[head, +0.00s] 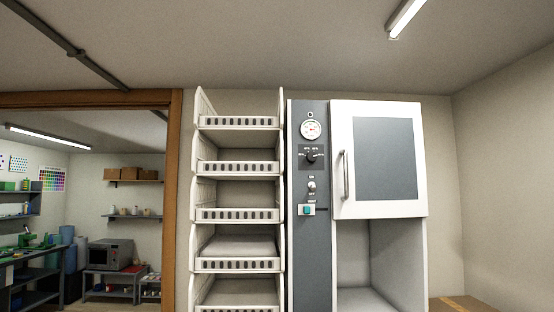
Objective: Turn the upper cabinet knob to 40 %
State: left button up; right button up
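The tall cabinet (294,255) stands right of centre in the head view, with a dark grey control strip on its left side. A round white dial gauge (311,129) sits near the top of the strip. Below it is the upper knob (311,157), small and black, with tiny markings around it that are too small to read. A small light-coloured switch or lower knob (311,187) is under that, then a white box with a teal button (306,210). Neither of my grippers is in view.
The cabinet's white door (420,160) with a grey panel and vertical handle (346,175) is shut, above an open bay. A white rack (238,215) of several shelves stands close on the left. A doorway (175,200) farther left opens to another room.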

aim_at(310, 157)
jog(key=u, duration=0.5)
jog(key=i, duration=0.65)
jog(key=u, duration=0.3)
